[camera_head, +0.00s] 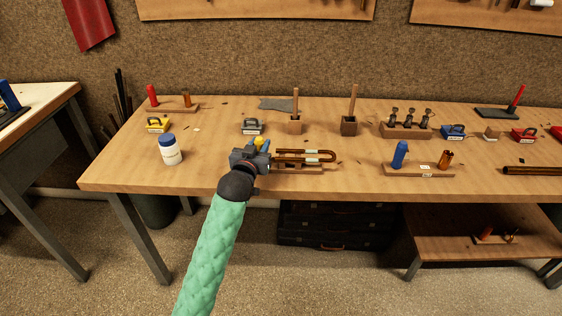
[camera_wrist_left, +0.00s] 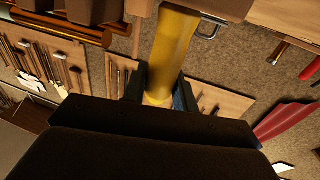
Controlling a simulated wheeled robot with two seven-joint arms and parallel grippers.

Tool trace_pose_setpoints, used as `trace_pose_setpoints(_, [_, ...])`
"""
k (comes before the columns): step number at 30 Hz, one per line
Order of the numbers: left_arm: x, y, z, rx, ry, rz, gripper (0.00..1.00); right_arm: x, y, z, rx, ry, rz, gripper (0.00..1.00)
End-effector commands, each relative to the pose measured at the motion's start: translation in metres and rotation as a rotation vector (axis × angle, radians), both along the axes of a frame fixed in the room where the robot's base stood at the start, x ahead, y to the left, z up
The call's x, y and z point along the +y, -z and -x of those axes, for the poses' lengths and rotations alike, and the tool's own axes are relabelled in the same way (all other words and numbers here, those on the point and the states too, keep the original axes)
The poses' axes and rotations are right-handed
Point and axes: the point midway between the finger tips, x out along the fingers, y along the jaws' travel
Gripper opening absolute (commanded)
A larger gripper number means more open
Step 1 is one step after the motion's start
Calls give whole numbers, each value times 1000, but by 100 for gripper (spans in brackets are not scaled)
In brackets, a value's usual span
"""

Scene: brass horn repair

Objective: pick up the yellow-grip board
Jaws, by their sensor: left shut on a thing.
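The yellow grip (camera_head: 259,142) of the yellow-grip board shows just above my left gripper (camera_head: 255,157) in the head view. In the left wrist view the yellow grip (camera_wrist_left: 172,50) is a thick upright cylinder between the two dark fingers. My left gripper is shut on it. To the right of the gripper lie a U-shaped brass slide (camera_head: 310,155) and a wooden board (camera_head: 298,171) under it, near the table's front edge. The gripper hides the board's left end. I cannot tell whether the board touches the table. My right gripper is not in view.
A white bottle with a blue lid (camera_head: 170,150) stands to the left on the workbench (camera_head: 225,182). A blue-grip board (camera_head: 418,170) lies to the right. A grey-topped block (camera_head: 252,127) and a wooden block with a stick (camera_head: 295,126) stand behind the gripper.

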Motion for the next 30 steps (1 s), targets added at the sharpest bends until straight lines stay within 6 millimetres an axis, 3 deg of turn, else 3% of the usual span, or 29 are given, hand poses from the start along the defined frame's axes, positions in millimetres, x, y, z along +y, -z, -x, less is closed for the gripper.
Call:
trace_pose_setpoints(8, [0,-8,0,-4,0,1,0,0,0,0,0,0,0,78])
trace_pose_setpoints(21, [0,-81,0,-4,0,1,0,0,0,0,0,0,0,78])
trace_pose_setpoints(30, [0,-101,0,-2,0,0,0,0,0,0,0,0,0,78])
